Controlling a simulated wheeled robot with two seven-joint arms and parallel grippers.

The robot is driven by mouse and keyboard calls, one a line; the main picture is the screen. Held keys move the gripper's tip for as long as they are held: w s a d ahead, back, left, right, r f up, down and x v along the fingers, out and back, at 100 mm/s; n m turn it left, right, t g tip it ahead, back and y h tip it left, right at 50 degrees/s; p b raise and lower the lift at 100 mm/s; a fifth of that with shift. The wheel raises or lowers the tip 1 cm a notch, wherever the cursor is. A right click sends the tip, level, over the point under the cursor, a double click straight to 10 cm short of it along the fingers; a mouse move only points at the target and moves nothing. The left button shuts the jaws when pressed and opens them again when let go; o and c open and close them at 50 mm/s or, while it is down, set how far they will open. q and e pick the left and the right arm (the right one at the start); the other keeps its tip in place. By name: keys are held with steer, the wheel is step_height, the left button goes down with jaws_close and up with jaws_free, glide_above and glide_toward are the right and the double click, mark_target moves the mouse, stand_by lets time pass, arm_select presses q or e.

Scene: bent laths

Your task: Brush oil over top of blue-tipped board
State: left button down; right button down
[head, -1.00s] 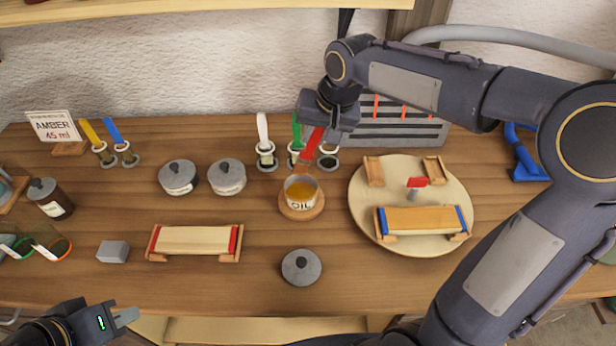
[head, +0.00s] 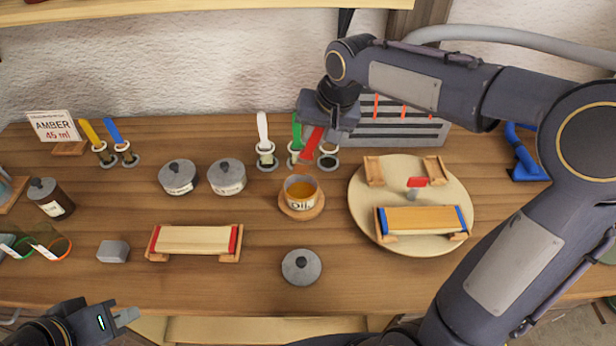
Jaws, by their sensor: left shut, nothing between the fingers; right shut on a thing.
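The blue-tipped board (head: 422,219) lies on low wooden supports on a round pale turntable (head: 362,218) at the right. An open pot of amber oil (head: 300,188) stands on a wooden coaster left of the turntable. My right gripper (head: 322,124) is shut on the red brush handle (head: 312,140), above the row of brush holders behind the oil pot. The brush's lower end is hard to make out. My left gripper (head: 126,316) is shut and empty at the front left, apart from everything on the table.
A red-tipped board (head: 195,240) lies on supports at the left. A loose grey lid (head: 301,267) lies in front of the oil pot. Two lidded pots (head: 227,176) stand at the back left. A short red-topped post (head: 416,184) rises from the turntable behind the blue-tipped board.

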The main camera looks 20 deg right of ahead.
steer(key=shift+r, duration=0.15)
stand_by(0.4)
step_height(320, 180, up, 4)
steer(key=p, duration=0.3)
steer(key=shift+f, duration=0.2)
stand_by(0.6)
